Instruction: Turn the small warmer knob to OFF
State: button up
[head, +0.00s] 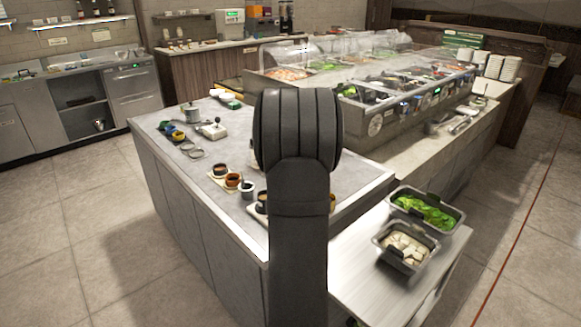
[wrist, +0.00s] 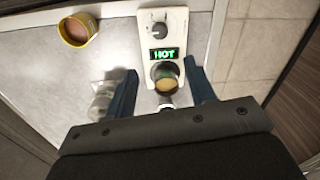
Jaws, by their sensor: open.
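In the wrist view the small warmer (wrist: 149,54) is a cream-white unit on the grey counter. Its dark round knob (wrist: 160,30) sits near the far end, on a pale dial. A green lit display (wrist: 163,53) below the knob reads HOT. A round well (wrist: 165,74) with yellowish sauce is at the warmer's near end. My gripper (wrist: 165,82) is open, its two blue fingers apart on either side of the well end, with the knob beyond the fingertips. Nothing is seen held. In the head view my own arm blocks the gripper, and I cannot make out the warmer.
A yellow-rimmed cup of brown sauce (wrist: 78,29) stands left of the warmer. A clear container (wrist: 103,97) is beside the left finger. In the head view, small sauce cups (head: 232,181) stand on the counter. A steel pan of greens (head: 428,212) is on the side table at right.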

jog(key=shift+r, duration=1.75)
jog(key=shift+f, duration=0.1)
jog(key=f, duration=1.7)
jog(key=shift+s+a+f, duration=0.15)
jog(key=shift+s+f, duration=0.05)
jog(key=shift+s, duration=0.05)
jog(key=shift+r, duration=0.1)
